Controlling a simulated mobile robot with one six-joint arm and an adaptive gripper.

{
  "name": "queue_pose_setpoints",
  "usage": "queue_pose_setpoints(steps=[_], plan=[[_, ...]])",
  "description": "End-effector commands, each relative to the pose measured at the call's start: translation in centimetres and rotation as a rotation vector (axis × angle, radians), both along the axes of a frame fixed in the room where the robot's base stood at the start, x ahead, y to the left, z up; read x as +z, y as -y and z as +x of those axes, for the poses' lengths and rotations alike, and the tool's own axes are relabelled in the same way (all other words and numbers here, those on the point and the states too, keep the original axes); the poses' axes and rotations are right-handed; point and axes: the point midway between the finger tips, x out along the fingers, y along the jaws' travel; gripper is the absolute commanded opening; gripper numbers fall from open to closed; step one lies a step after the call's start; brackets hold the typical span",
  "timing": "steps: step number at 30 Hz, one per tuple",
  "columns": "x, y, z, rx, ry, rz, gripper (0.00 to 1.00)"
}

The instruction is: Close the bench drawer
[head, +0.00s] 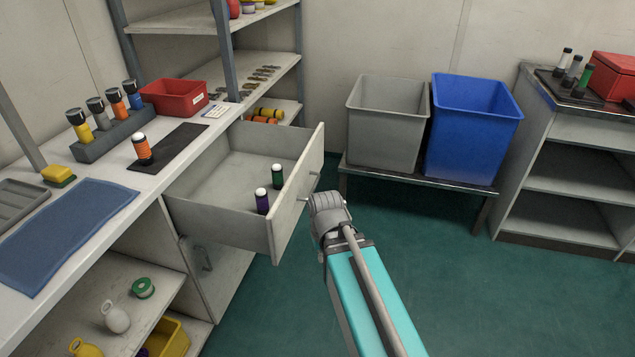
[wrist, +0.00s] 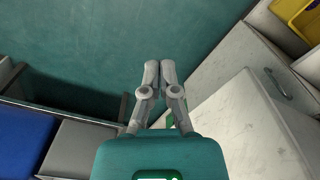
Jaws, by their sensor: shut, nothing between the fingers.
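The bench drawer (head: 291,200) is pulled well out from under the white bench top. A green bottle (head: 277,177) and a purple bottle (head: 262,203), both with white caps, stand inside it near the front panel. A bar handle (head: 307,190) shows partly on the outer face. My arm's grey joint hides the space just right of the handle, and my fingers cannot be made out in the head view. In the wrist view my gripper (wrist: 160,66) is shut and empty, pointing over the floor. A pale panel (wrist: 248,132), apparently the drawer front, lies to its right.
A cabinet door (head: 215,280) is below the drawer. A grey bin (head: 385,130) and a blue bin (head: 472,130) stand on a low stand behind my arm. Bottles, a red tray (head: 175,97) and a blue mat (head: 65,230) are on the bench. The green floor is clear in front.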

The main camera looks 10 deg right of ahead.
Motion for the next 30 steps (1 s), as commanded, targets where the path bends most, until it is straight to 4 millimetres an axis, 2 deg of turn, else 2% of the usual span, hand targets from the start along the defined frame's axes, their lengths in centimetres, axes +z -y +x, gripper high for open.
queue_pose_setpoints(steps=[1, 14, 20, 23, 27, 30], plan=[[-1.7, 0.0, 0.2, -0.003, 0.002, 0.003, 0.00], [-8.6, -0.1, 1.9, -0.069, 0.020, 0.053, 0.00], [-11.8, -0.1, 3.3, -0.144, 0.023, 0.112, 0.00], [-13.3, -0.1, 4.4, -0.204, 0.022, 0.158, 0.00], [-15.1, 0.0, 6.9, -0.351, 0.010, 0.274, 0.00], [-15.0, 0.3, 9.3, -0.499, -0.015, 0.396, 0.00]])
